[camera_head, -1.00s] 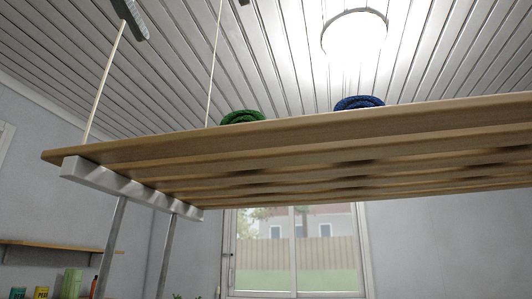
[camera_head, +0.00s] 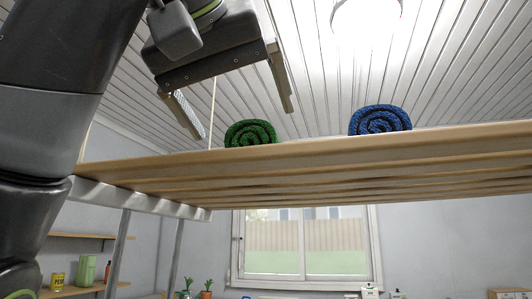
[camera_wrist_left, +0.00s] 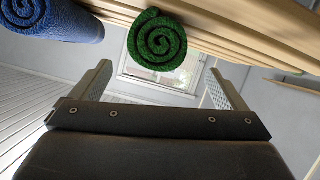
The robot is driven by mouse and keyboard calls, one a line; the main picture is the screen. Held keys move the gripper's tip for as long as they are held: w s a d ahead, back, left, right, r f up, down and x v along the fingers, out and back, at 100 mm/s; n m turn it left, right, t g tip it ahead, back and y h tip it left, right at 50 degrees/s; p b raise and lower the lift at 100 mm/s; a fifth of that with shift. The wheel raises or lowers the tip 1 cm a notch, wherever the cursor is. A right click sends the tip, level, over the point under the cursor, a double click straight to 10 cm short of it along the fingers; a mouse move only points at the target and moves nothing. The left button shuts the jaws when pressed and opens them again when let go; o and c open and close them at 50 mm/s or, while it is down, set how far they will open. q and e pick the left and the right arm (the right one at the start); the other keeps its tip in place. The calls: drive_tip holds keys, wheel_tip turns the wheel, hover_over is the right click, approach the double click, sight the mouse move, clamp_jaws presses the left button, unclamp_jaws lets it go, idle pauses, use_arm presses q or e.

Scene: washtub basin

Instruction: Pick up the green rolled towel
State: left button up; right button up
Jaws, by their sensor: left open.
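The green rolled towel (camera_head: 251,133) lies on the raised wooden slatted shelf (camera_head: 330,158), its spiral end facing me. My left gripper (camera_head: 240,122) is open and empty, above the shelf edge and near the green towel in the head view. In the left wrist view the green towel (camera_wrist_left: 157,42) shows beyond and between the two spread fingers (camera_wrist_left: 157,80), not touching them. That picture appears upside down, with the shelf along the top. My right gripper is not in view.
A blue rolled towel (camera_head: 380,119) lies on the same shelf to the right of the green one. A rope (camera_head: 212,112) hangs at the left of the green towel. A window (camera_head: 305,245) is behind, below the shelf.

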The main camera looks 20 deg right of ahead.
sight(244, 120)
use_arm(q)
drive_tip(key=p+x, duration=0.3)
drive_tip(key=x, duration=0.1)
drive_tip(key=shift+d, duration=0.2)
drive_tip(key=shift+w+d+f+p, duration=0.25)
drive_tip(key=shift+w+f+p, duration=0.15)
drive_tip(key=shift+p, duration=0.2)
drive_tip(key=shift+s, duration=0.1)
drive_tip(key=c, duration=1.1)
drive_tip(key=shift+c, duration=0.2)
